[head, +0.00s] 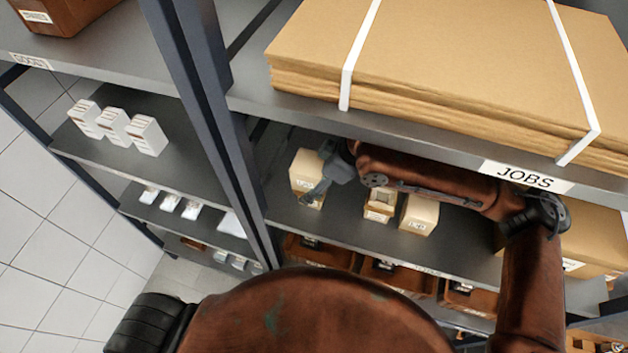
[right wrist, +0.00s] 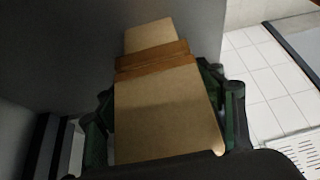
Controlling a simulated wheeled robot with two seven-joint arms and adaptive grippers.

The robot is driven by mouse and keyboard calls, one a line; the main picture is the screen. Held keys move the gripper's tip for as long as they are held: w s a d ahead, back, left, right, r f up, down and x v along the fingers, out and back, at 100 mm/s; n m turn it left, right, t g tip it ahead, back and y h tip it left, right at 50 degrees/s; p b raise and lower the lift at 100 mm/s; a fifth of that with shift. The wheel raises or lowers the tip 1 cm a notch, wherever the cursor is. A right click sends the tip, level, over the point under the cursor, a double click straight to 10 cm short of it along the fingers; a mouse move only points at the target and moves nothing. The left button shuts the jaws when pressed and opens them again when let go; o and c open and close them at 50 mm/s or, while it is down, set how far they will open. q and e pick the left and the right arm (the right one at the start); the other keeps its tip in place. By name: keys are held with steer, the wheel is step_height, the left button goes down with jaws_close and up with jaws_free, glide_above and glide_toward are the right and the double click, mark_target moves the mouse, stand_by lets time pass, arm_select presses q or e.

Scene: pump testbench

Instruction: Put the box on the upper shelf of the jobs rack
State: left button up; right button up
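The box (head: 305,165) is a small tan carton with a label, at the left of the shelf (head: 275,205) below the JOBS sign (head: 526,176). My right gripper (head: 318,182) reaches in under the top board, with its fingers at this box. In the right wrist view the box (right wrist: 165,115), with a brown tape band, fills the space between the green fingers, which lie against both sides. I cannot tell whether its underside touches the shelf. My left gripper is not in view.
Two small cartons (head: 380,204) (head: 419,214) stand right of the box. Flat cardboard (head: 440,60) lies on the board above. A dark upright (head: 215,110) is close on the left, with white boxes (head: 147,136) beyond. Brown bins (head: 318,252) sit below.

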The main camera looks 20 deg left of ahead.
steer(key=shift+o, duration=0.7)
steer(key=shift+r, duration=0.15)
steer(key=shift+d+r+b, duration=0.65)
steer(key=shift+d+r, duration=0.5)
steer(key=shift+r, duration=0.1)
steer(key=d+b, duration=0.1)
steer(key=d, duration=1)
steer(key=shift+b, duration=0.4)
steer(key=shift+s, duration=0.1)
